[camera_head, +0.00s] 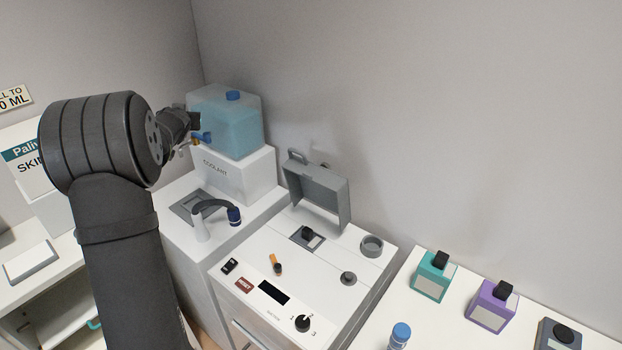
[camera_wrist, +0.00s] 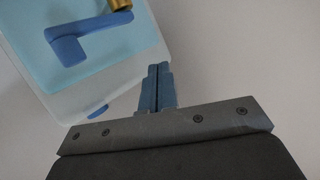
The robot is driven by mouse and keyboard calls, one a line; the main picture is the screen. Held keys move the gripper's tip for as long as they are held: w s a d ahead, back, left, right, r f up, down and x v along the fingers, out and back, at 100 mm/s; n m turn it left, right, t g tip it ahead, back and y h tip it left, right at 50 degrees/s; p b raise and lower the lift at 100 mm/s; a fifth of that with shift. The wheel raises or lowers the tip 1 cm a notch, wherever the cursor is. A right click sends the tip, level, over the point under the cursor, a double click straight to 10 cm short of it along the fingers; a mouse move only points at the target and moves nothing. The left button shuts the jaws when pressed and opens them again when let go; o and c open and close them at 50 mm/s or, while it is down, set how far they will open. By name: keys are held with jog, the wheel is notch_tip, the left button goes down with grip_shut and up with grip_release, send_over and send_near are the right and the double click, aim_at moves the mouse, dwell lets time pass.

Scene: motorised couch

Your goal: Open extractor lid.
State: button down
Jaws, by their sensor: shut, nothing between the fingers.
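The grey extractor lid (camera_head: 318,190) stands raised at the back of the white machine (camera_head: 335,262). Its hollow inner side faces forward, and a small black part in a recess (camera_head: 307,236) shows below it. My gripper (camera_head: 193,122) is away to the left of the lid, beside the coolant tank (camera_head: 228,120), and partly hidden by my arm. In the wrist view my gripper (camera_wrist: 158,70) has its fingers together with nothing between them. The lid does not show in the wrist view.
The tank stands on a white block marked COOLANT (camera_head: 232,172), left of the lid. Teal (camera_head: 433,277) and purple (camera_head: 492,305) bottles stand on the right counter. The air above the machine's front is clear.

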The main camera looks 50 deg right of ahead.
jog(key=s+a+f+m+h, duration=0.2)
jog(key=a+f+m, duration=0.1)
jog(key=f, duration=0.1)
jog(key=m+g+h, duration=0.6)
jog(key=g+h, duration=0.4)
jog(key=g, duration=0.1)
send_near(311, 178)
notch_tip(311, 178, down, 4)
jog(key=w+a, duration=0.1)
jog(key=w, duration=0.1)
jog(key=d+r, duration=0.1)
jog(key=d, duration=0.3)
jog(key=d+r, duration=0.1)
jog(key=d, duration=0.3)
jog(key=d+r, duration=0.1)
jog(key=d, duration=0.4)
jog(key=shift+d+r, duration=0.1)
jog(key=shift+r, duration=0.1)
